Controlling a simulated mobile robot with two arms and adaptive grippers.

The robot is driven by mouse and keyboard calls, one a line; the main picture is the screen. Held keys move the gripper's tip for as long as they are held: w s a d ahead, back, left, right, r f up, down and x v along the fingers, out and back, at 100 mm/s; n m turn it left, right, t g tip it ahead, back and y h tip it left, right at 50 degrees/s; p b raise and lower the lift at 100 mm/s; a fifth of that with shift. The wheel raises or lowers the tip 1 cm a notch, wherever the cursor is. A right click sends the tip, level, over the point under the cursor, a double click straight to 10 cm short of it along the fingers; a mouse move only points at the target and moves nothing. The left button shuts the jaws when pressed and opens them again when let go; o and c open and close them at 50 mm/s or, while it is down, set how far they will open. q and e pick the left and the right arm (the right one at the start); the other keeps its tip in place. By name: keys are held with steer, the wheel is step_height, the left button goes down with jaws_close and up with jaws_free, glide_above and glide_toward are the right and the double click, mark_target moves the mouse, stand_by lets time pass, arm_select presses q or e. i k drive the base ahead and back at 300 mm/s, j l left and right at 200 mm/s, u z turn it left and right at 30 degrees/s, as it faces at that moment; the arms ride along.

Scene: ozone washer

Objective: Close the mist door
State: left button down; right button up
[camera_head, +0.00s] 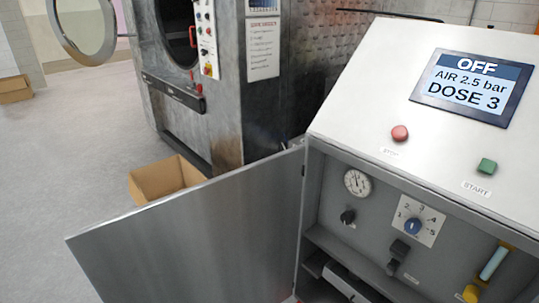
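A flat grey metal door (195,240), which I take to be the mist door, stands wide open. It is joined at its right edge to the front of a grey control cabinet (365,85) and swings out to the left. The cabinet's compartment is exposed, with a round gauge (357,182), a black knob (348,217), a numbered blue dial (412,227) and a yellow-framed tube (492,264). The door's lower part runs out of the picture. Neither of my grippers is in view.
A large metal washer (205,110) stands behind, its round glass door (85,28) open at upper left. An open cardboard box (163,180) sits on the floor just behind the metal door. Floor (50,160) at left is clear. The sloped top carries a screen (472,85) reading OFF.

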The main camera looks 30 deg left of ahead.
mark_target(231, 237)
steer(key=k+j+z, duration=0.15)
steer(key=j, duration=0.4)
steer(key=j+z, duration=0.15)
steer(key=j, duration=0.4)
steer(key=k+j+z, duration=0.1)
steer(key=j, duration=0.45)
steer(key=k+j+z, duration=0.15)
steer(key=k+j, duration=0.15)
steer(key=j, duration=0.2)
steer(key=k+j+z, duration=0.15)
steer(key=j, duration=0.35)
steer(key=k+j+z, duration=0.15)
steer(key=j, duration=0.35)
steer(key=k+j+z, duration=0.1)
steer(key=k+j, duration=0.25)
steer(key=k+j+z, duration=0.15)
steer(key=j, duration=0.35)
steer(key=z, duration=0.1)
steer(key=k, duration=0.05)
